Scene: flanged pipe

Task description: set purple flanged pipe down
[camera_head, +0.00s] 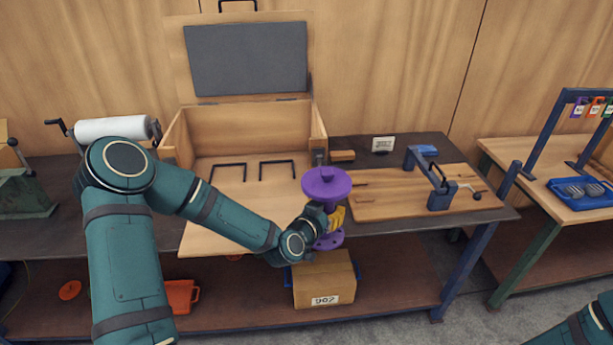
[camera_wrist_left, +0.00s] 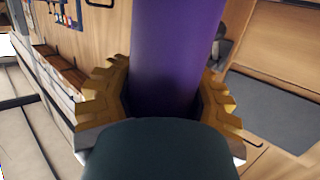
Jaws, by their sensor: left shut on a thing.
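The purple flanged pipe (camera_head: 326,184) is held upright, with its wide flange on top and a smaller flange (camera_head: 328,241) at the bottom. My left gripper (camera_head: 337,217) is shut around the pipe's shaft between the flanges. In the head view the pipe overlaps the front edge of the workbench, and I cannot tell whether its bottom touches anything. In the left wrist view the purple shaft (camera_wrist_left: 176,50) stands between the yellow fingers. My right gripper is out of view; only part of my right arm shows at the lower right corner.
An open wooden case (camera_head: 245,137) with two black handles stands behind my left arm. A wooden board (camera_head: 400,196) with a blue clamp (camera_head: 440,190) lies to the right. A cardboard box (camera_head: 324,277) sits on the lower shelf. A side table (camera_head: 540,200) holds a blue tray (camera_head: 562,199).

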